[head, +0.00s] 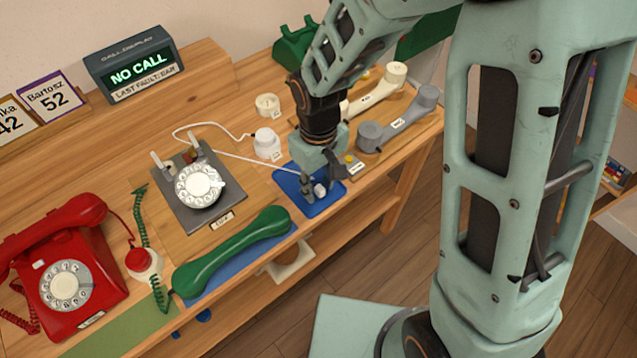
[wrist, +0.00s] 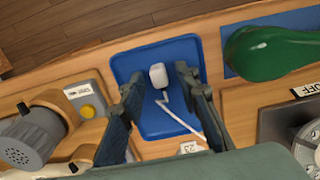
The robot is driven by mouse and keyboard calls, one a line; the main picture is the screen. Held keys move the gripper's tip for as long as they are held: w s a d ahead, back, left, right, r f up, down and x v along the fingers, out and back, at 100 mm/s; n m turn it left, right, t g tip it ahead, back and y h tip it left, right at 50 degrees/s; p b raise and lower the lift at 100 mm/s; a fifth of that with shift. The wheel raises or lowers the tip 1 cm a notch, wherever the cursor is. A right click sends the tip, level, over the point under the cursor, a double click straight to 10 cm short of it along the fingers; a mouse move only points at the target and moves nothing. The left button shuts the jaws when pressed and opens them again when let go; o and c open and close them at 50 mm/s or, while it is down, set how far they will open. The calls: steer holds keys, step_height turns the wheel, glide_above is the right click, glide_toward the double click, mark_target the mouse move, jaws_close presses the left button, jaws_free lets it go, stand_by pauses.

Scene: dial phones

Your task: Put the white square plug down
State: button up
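The white square plug (head: 320,190) is at the blue tray (head: 292,182) near the table's front edge, with its thin white cord running back left. In the wrist view the plug (wrist: 158,76) appears to lie on the blue tray (wrist: 152,49), toward its far part. My gripper (head: 322,183) is right over the tray, pointing down. Its two fingers stand apart on either side of the plug, with blue tray showing between the plug and each finger in the wrist view. The gripper is open and does not hold the plug.
A green handset (head: 232,250) lies left of the tray, and a dial unit (head: 200,187) stands behind it. A grey handset (head: 398,120) and a small box with a yellow button (wrist: 88,111) are on the other side. A white round socket (head: 267,143) stands behind the tray.

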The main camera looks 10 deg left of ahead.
mark_target(319, 186)
steer(key=shift+r, duration=0.1)
step_height(319, 186, up, 12)
steer(key=p, duration=0.1)
steer(key=shift+p, duration=0.35)
steer(key=shift+r, duration=0.1)
